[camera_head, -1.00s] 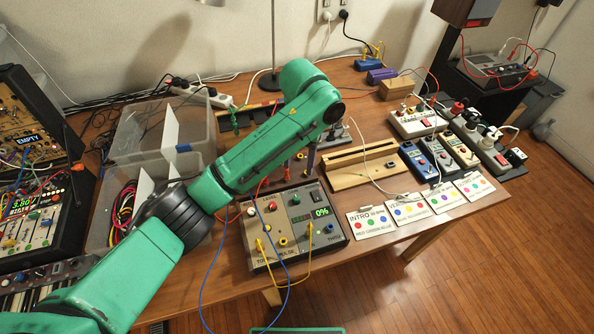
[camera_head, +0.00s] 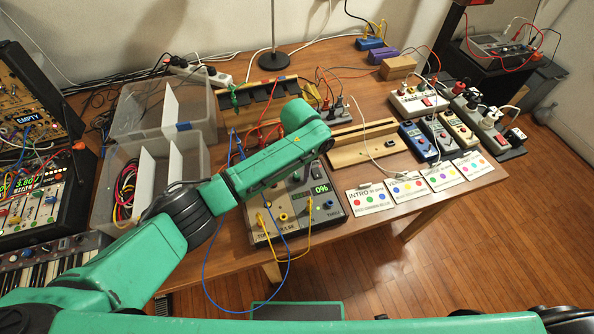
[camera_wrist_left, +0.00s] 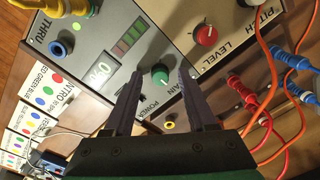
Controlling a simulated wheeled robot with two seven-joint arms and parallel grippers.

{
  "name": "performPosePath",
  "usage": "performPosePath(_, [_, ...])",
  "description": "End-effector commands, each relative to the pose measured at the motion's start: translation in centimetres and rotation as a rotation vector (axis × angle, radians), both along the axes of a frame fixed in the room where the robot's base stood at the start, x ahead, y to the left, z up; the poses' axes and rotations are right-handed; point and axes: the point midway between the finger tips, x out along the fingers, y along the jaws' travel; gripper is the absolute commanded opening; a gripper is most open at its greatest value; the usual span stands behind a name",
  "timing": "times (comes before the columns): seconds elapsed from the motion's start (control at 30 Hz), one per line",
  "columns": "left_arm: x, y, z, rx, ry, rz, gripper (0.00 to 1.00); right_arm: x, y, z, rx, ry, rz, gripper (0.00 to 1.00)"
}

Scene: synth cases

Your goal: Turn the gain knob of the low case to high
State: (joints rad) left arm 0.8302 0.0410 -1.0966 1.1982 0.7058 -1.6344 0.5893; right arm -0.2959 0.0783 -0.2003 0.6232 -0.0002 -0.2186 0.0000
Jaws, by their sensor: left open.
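The low case (camera_head: 294,232) stands at the front of the table, with its display (camera_head: 320,189) reading 0%. My left arm covers much of its upper part in the head view. In the left wrist view the green gain knob (camera_wrist_left: 160,75) has a pale pointer mark; its label is partly covered. My left gripper (camera_wrist_left: 160,71) is open, with one finger on each side of the knob. A gap shows on both sides, and I cannot tell contact. The gripper is mostly hidden behind my arm in the head view. My right gripper is out of view.
A red level knob (camera_wrist_left: 205,35) sits beside the gain knob. Red and blue plugs with orange cables (camera_wrist_left: 263,125) crowd the right of the wrist view. Picture cards (camera_head: 369,198) lie right of the case; a clear bin (camera_head: 196,150) stands left.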

Motion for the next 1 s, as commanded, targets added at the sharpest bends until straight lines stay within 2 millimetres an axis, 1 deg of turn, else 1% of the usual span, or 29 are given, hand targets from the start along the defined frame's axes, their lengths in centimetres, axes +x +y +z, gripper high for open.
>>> performPosePath(0.07, [0.0, 0.0, 0.0, 0.000, 0.000, 0.000, 0.56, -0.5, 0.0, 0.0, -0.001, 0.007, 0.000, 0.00])
performPosePath(0.1, [0.0, 0.0, 0.0, 0.000, 0.000, 0.000, 0.41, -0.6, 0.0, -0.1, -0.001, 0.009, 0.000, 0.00])
performPosePath(0.17, [0.0, 0.0, 0.0, 0.000, 0.000, 0.000, 0.18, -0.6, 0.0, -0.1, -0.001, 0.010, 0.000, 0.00])
performPosePath(0.2, [0.0, 0.0, 0.0, 0.000, 0.000, 0.000, 0.03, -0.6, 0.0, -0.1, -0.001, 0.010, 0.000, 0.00])
performPosePath(0.23, [0.0, 0.0, 0.0, 0.000, 0.000, 0.000, 0.00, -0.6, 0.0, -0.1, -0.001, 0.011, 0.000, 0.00])
performPosePath(0.47, [0.0, 0.0, 0.1, 0.000, 0.000, -0.005, 0.00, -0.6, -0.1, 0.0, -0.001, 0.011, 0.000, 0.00])
performPosePath(0.67, [0.0, 0.0, 0.2, 0.001, -0.001, -0.050, 0.00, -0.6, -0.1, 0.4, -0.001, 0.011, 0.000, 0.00])
performPosePath(0.87, [0.0, 0.0, 0.3, 0.001, 0.002, -0.161, 0.00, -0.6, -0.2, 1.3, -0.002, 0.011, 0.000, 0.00])
performPosePath(1.0, [0.0, -0.1, 0.4, 0.001, 0.001, -0.276, 0.00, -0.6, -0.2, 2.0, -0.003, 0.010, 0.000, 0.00])
